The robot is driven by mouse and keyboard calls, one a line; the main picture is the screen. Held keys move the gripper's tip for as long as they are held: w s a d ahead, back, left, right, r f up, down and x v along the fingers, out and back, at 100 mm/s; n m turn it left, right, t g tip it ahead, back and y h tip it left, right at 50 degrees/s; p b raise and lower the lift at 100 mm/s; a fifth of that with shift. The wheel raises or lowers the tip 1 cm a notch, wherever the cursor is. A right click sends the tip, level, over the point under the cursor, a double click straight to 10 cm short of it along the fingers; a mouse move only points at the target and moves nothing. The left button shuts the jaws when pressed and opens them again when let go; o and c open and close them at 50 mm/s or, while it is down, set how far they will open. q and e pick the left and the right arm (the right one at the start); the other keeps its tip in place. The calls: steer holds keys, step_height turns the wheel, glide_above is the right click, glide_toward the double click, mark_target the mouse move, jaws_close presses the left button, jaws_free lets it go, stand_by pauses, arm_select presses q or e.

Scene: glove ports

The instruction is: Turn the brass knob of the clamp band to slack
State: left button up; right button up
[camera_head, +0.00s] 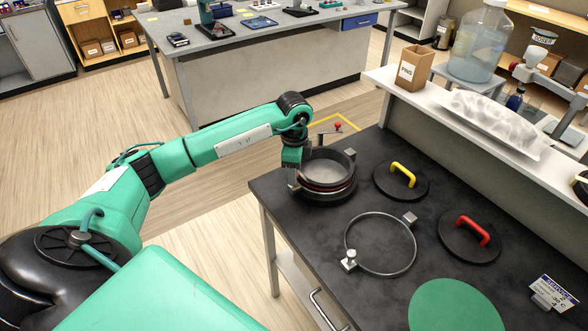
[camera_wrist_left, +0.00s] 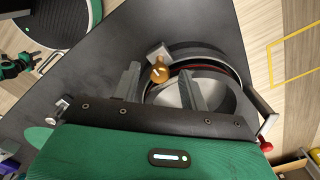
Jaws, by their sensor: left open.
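The port (camera_head: 327,172) is a round metal ring near the far left corner of the black bench, with a dark band around it. In the left wrist view the brass knob (camera_wrist_left: 158,72) sits by a metal block on the band's (camera_wrist_left: 235,78) rim. My left gripper (camera_head: 293,187) is over the port's left side. In the left wrist view its fingers (camera_wrist_left: 160,82) are apart, with the knob showing between them, closer to the left finger. I cannot tell whether either finger touches it. The knob is hidden in the head view. My right gripper is not visible.
A loose metal ring (camera_head: 348,236) with a block and a fitting lies on the bench. Black discs with a yellow handle (camera_head: 403,172) and a red handle (camera_head: 474,230) lie to the right. A green disc (camera_head: 453,308) is at the front. A raised shelf (camera_head: 455,125) runs along the right.

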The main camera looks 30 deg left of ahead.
arm_select(q)
step_height(320, 180, up, 14)
steer(key=b, duration=0.3)
steer(key=shift+f, duration=0.15)
stand_by(0.5)
